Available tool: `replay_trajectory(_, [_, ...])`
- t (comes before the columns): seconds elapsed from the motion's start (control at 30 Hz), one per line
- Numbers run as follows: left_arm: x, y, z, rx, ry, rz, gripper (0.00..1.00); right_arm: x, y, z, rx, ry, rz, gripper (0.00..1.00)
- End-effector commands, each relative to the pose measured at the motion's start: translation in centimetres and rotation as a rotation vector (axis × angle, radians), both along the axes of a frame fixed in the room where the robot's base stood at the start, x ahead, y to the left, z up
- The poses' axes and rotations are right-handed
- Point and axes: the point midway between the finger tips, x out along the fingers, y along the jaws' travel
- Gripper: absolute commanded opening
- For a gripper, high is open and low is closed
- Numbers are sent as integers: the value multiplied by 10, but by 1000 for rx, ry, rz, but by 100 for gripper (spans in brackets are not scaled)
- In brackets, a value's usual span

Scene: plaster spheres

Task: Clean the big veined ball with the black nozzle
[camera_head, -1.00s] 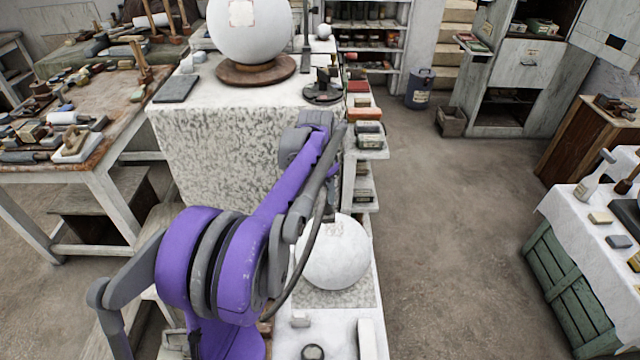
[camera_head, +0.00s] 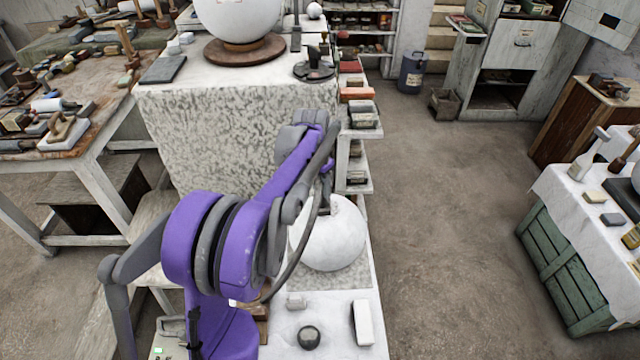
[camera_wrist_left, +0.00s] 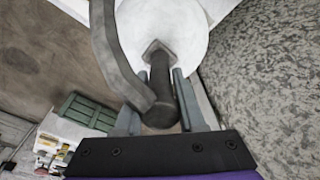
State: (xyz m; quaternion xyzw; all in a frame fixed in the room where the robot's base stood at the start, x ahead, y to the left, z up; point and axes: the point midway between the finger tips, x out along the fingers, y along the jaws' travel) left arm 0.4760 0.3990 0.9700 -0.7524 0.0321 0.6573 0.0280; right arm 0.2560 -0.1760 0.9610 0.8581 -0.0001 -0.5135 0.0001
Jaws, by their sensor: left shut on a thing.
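A white ball with faint grey veins (camera_head: 335,240) sits on a speckled pedestal in the middle of the head view, partly behind my left arm. It fills the top of the left wrist view (camera_wrist_left: 190,35). My left gripper (camera_wrist_left: 160,82) is shut on the black nozzle (camera_wrist_left: 160,65), a dark stem with a flared end. That end lies in front of the ball in the wrist view; I cannot tell whether it touches. In the head view my arm mostly hides the nozzle. A bigger white ball (camera_head: 240,18) rests on a brown round base farther back, cut by the top edge.
A speckled block (camera_head: 200,140) stands behind the nearer ball, with narrow shelves (camera_head: 358,150) beside it. A dark round thing (camera_head: 308,337) and a white bar (camera_head: 362,322) lie in front of the ball. Open floor is to the right, before a green crate table (camera_head: 560,260).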

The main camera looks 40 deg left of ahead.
Motion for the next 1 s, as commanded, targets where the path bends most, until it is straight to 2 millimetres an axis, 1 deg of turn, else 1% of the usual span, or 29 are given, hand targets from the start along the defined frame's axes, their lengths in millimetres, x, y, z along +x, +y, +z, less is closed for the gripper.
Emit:
replay_trajectory(0.03, [0, 0, -5, 0, 1, 0, 0, -2, 0, -4, 0, 3, 0, 81])
replay_trajectory(0.07, [0, 0, -6, 0, 1, 0, 0, -2, 0, -4, 0, 3, 0, 81])
replay_trajectory(0.43, [1, 0, -4, 0, -1, 0, 0, -1, 0, -3, 0, 2, 0, 81])
replay_trajectory(0.87, [1, 0, -9, 0, 0, 0, 0, -3, 0, -6, 0, 5, 0, 81])
replay_trajectory(1.0, [-2, -3, -8, 0, 0, -1, 0, -3, 0, -7, 0, 5, 0, 81])
